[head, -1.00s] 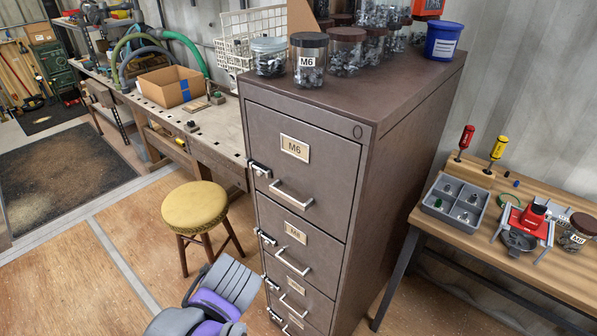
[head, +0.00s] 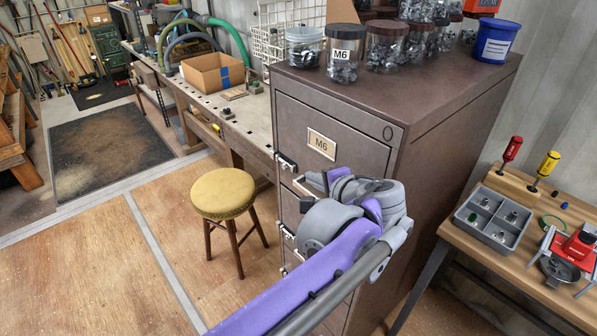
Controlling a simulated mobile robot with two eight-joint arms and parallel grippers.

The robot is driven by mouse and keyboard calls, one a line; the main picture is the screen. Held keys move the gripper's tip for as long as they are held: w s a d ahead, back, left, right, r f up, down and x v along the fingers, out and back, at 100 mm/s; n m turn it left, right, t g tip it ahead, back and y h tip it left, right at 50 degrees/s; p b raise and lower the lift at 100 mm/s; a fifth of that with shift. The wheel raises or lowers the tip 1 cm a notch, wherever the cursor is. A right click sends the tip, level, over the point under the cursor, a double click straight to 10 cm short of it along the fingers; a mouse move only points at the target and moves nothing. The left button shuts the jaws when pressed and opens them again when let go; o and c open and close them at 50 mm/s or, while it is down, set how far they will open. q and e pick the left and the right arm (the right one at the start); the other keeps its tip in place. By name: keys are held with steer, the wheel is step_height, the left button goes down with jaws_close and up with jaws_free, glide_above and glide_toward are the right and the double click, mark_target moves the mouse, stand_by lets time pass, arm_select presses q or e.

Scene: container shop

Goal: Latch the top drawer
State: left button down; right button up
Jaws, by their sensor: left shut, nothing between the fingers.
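The top drawer (head: 345,125) of the brown metal filing cabinet carries an M6 label and looks pushed in flush. Its small metal latch (head: 287,163) is at the lower left corner of the drawer front. It is too small to tell whether it is fastened. The drawer's bar handle (head: 311,183) shows only in part. My left gripper (head: 336,180) is shut and empty in front of the handle area, right of the latch. My purple and grey arm hides its fingertips partly and covers much of the lower drawers. My right gripper is not in view.
Jars of hardware (head: 345,55) and a blue tub (head: 494,40) stand on the cabinet top. A yellow stool (head: 222,192) stands left of the cabinet, by a workbench (head: 240,125). A wooden table (head: 480,240) with a grey tray (head: 494,217) is at right.

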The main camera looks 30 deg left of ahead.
mark_target(286, 167)
arm_select(q)
steer(key=x, duration=1.3)
steer(key=shift+w+a+f, duration=0.15)
steer(key=shift+w+a, duration=0.05)
steer(key=shift+a, duration=0.05)
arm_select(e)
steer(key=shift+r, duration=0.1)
